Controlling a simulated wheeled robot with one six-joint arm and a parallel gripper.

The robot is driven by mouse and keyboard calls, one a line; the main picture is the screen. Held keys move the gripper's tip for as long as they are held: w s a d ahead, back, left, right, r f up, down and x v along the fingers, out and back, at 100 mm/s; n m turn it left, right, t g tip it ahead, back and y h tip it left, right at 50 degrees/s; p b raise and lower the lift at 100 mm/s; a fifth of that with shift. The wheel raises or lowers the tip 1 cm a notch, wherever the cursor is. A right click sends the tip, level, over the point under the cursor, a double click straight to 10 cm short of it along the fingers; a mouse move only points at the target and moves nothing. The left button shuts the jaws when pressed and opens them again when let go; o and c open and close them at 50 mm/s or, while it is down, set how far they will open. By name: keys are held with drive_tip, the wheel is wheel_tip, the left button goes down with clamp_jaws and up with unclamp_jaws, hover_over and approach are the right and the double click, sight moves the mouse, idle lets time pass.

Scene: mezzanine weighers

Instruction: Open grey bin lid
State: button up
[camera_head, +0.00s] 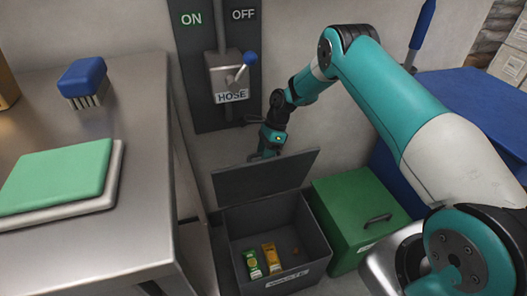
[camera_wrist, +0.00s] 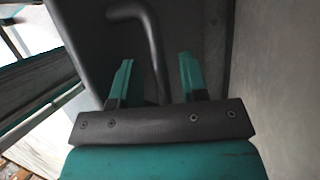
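The grey bin (camera_head: 246,222), with a white label on its front, stands on the floor in the head view. Its lid (camera_head: 265,177) is raised and tilted up along the back edge, so the inside shows. My gripper (camera_head: 264,155) is at the lid's upper edge, on its far side, partly hidden by it. In the wrist view my gripper (camera_wrist: 156,66) has its two teal fingers apart. The dark bent handle (camera_wrist: 151,45) passes between them, with a visible gap on each side.
A green packet (camera_head: 253,265) and a yellow packet (camera_head: 271,257) lie inside the bin. A closed green bin (camera_head: 345,205) stands close on the right. A steel table (camera_head: 140,190) is on the left. The HOSE lever box (camera_head: 227,80) is on the wall behind.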

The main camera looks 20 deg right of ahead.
drive_tip(key=shift+w+a+r, duration=0.1)
drive_tip(key=shift+a+r, duration=0.05)
drive_tip(key=shift+w+r, duration=0.1)
drive_tip(key=shift+r, duration=0.4)
drive_tip(key=p+v, duration=0.1)
drive_tip(key=v, duration=0.5)
drive_tip(key=shift+d+r, duration=0.2)
drive_tip(key=shift+d, duration=0.15)
